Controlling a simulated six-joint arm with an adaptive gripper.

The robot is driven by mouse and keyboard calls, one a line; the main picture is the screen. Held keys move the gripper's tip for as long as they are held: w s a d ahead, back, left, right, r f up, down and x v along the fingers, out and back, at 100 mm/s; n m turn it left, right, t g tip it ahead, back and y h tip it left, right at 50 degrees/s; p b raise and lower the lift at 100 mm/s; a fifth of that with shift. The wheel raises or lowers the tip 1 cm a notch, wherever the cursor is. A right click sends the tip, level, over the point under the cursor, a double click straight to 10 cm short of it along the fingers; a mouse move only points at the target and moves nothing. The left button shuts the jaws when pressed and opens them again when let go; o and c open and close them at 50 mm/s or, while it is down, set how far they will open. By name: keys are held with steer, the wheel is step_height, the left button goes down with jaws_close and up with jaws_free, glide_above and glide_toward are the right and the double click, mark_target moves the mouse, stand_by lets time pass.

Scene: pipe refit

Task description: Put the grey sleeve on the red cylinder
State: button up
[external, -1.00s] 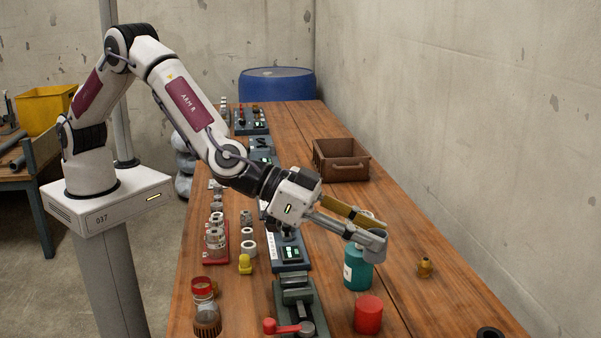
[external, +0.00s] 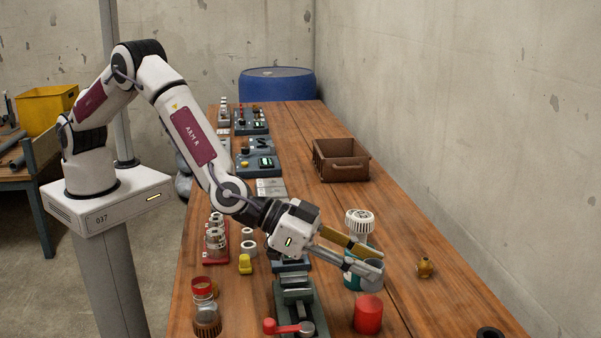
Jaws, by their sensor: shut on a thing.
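My gripper (external: 373,262) is shut on the grey sleeve (external: 371,279), a short ring-like piece at its fingertips. The red cylinder (external: 368,315) stands upright on the bench near the front. The sleeve hangs just above the cylinder's top in the picture, and they look apart. I cannot tell from this view whether the two are exactly in line. The fingers cover part of the sleeve.
A teal container with a white vented top (external: 359,223) stands close behind my fingers, partly hidden. A green vise with a red handle (external: 297,290) is left of the cylinder. A brass fitting (external: 425,267) sits to the right.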

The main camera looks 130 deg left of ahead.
steer(key=shift+f, duration=1.8)
steer(key=shift+f, duration=0.1)
steer(key=o, duration=0.9)
steer(key=shift+s, duration=0.1)
steer(key=v, duration=1.2)
steer(key=shift+d, duration=0.1)
